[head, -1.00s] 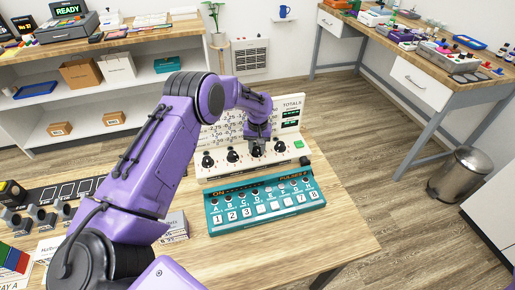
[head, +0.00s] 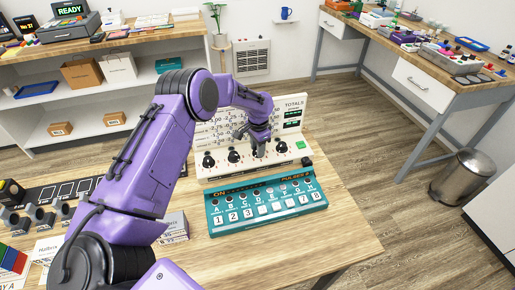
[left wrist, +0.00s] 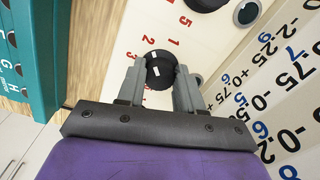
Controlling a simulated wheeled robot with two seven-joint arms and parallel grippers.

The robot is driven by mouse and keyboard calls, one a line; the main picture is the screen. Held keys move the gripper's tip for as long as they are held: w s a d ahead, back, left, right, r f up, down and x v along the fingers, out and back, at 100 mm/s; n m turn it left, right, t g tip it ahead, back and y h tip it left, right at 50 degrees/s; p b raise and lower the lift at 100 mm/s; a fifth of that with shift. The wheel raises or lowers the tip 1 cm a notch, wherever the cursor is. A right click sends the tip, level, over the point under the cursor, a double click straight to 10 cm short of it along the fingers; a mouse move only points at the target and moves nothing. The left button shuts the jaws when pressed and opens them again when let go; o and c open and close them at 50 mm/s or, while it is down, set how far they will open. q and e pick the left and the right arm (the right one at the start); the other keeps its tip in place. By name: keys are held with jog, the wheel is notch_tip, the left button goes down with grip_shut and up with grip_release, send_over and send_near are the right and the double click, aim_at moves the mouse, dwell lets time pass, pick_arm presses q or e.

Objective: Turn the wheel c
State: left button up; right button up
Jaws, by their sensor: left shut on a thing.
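A white panel (head: 219,174) carries a row of black wheels; their letters are too small to read in the head view. My left gripper (head: 259,148) comes down on the third wheel from the left and mostly covers it there. In the left wrist view this black wheel (left wrist: 160,72), with white marks, sits between the two grey fingers of my left gripper (left wrist: 160,82), which is shut on it. Red numbers are printed around it. Another black wheel (left wrist: 205,3) shows at the top edge. My right gripper is not in view.
A teal box (head: 266,208) with numbered white keys stands just in front of the panel. A white board of numbers (head: 292,101) rises behind the wheels. A green button (head: 300,145) is at the panel's right end. Bare table (head: 310,250) lies in front.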

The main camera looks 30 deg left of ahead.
pick_arm(q)
jog(key=m, duration=0.4)
jog(key=shift+w+r+b, duration=0.3)
jog(key=shift+w, duration=0.05)
jog(key=shift+m, duration=2.1)
jog(key=o, duration=1)
jog(key=shift+d, duration=0.15)
jog(key=shift+o, duration=0.2)
jog(key=shift+d+m, duration=0.1)
jog(key=shift+m, duration=0.2)
jog(key=shift+f, duration=0.1)
jog(key=shift+s+a+b, duration=0.1)
jog(key=shift+a+b, duration=0.1)
jog(key=shift+b, duration=0.1)
notch_tip(320, 180, up, 11)
jog(key=b, duration=0.1)
jog(key=shift+d+f+b, duration=0.2)
jog(key=shift+b, duration=0.1)
